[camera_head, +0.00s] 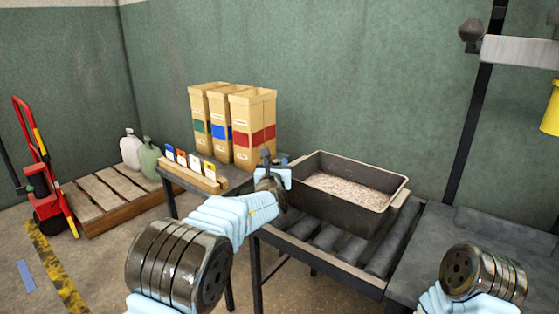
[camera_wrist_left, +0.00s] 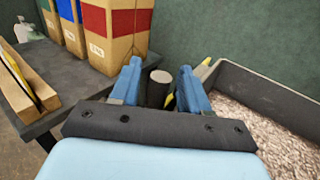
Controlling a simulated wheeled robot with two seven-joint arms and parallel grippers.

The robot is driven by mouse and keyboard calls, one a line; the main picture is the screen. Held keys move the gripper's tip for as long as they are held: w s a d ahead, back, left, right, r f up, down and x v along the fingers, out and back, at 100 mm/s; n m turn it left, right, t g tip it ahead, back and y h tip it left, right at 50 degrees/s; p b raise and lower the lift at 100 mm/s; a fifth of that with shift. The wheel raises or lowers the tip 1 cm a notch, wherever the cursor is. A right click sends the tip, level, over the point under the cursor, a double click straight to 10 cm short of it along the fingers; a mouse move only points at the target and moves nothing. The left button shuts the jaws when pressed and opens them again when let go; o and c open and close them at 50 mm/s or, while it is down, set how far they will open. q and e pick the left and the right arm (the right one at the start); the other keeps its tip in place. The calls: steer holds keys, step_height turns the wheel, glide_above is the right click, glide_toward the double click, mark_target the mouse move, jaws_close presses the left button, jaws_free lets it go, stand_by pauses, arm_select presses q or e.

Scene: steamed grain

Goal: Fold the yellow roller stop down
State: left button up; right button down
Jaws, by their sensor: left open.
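My left gripper (camera_head: 274,172) is open at the left end of the roller table, beside the dark tray (camera_head: 333,213). In the left wrist view its two blue fingers (camera_wrist_left: 160,88) stand on either side of a dark upright piece with a grey round top (camera_wrist_left: 160,76). A small yellow patch (camera_wrist_left: 169,101) shows low between the fingers, and a yellow strip (camera_wrist_left: 204,69) shows just beyond the right finger by the tray's corner. These may be parts of the yellow roller stop; the fingers hide most of it. I cannot tell whether the fingers touch it. My right gripper is out of view.
The tray of pale grain sits on the rollers (camera_head: 327,236), close to my left gripper's right. Tall cardboard boxes (camera_head: 252,128) and a wooden card rack (camera_head: 196,176) stand on the side table to the left. A pallet (camera_head: 100,197) and red hand truck (camera_head: 42,180) are farther left.

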arm_select(q)
jaws_close()
stand_by(0.3)
steer(key=shift+w+a, duration=0.1)
steer(key=w+a+f+n+g+h+p, duration=0.1)
steer(key=w+a+f+n+g+p, duration=0.2)
steer(key=a, duration=0.4)
steer(key=shift+w+a+n+g+p, duration=0.35)
steer(key=shift+w+n+g+p, duration=0.2)
steer(key=shift+w+n, duration=0.6)
steer(key=shift+w+f, duration=0.1)
steer(key=shift+w, duration=0.05)
